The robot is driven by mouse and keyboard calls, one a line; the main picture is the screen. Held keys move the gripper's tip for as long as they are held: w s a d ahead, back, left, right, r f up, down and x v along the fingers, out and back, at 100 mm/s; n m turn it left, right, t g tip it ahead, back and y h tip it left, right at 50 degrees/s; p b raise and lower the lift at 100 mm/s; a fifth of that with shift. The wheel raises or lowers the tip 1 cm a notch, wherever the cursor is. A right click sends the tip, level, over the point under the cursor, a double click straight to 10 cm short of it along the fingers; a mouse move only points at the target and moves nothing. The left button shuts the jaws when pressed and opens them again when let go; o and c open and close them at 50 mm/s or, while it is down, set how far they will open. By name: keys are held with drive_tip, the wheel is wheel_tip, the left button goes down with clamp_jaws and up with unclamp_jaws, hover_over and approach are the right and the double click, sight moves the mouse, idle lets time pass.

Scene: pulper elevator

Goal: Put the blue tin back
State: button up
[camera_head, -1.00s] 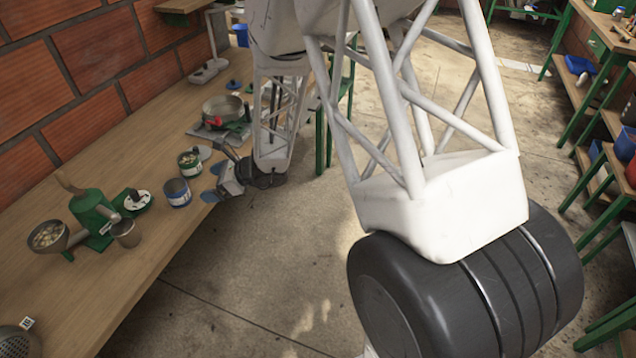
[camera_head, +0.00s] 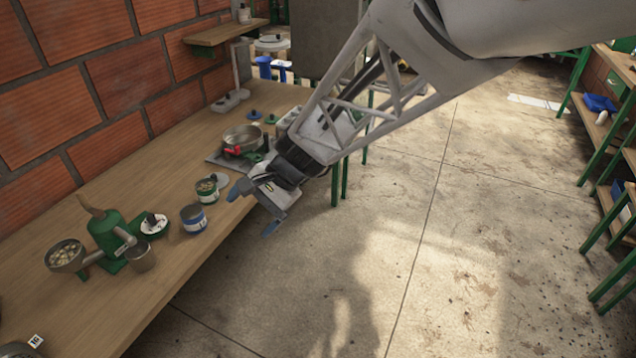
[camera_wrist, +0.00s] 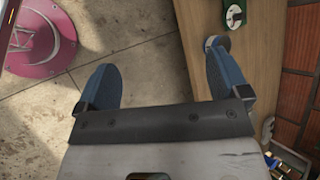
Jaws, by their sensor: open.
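The blue tin (camera_head: 194,222), a short cylinder with a blue and white band, stands upright on the wooden bench close to its front edge in the head view. My gripper (camera_head: 256,209) is open and empty to the right of it, at the bench's edge and apart from the tin. In the wrist view, my gripper (camera_wrist: 160,80) shows two blue fingers spread with nothing between them. A similar green tin (camera_head: 207,193) stands just behind the blue tin.
On the bench (camera_head: 150,299) a green pulper (camera_head: 112,237) stands left of the tins, with a metal cup (camera_head: 141,258) beside it. A pan (camera_head: 242,139) is behind the gripper. A small shelf (camera_head: 228,31) hangs on the brick wall.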

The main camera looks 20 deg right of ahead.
drive_tip(key=s+d+r+n+t+h, duration=0.1)
drive_tip(key=s+d+r+n+h, duration=0.3)
drive_tip(key=s+d, duration=0.2)
drive_tip(key=s+d+r+n+t+h, duration=0.1)
drive_tip(key=s+d+r+n+h, duration=0.3)
drive_tip(key=s+d, duration=0.3)
drive_tip(key=s, duration=0.3)
drive_tip(key=shift+s+n, duration=0.25)
drive_tip(key=shift+n, duration=0.15)
drive_tip(key=shift+c, duration=0.2)
idle(1.4)
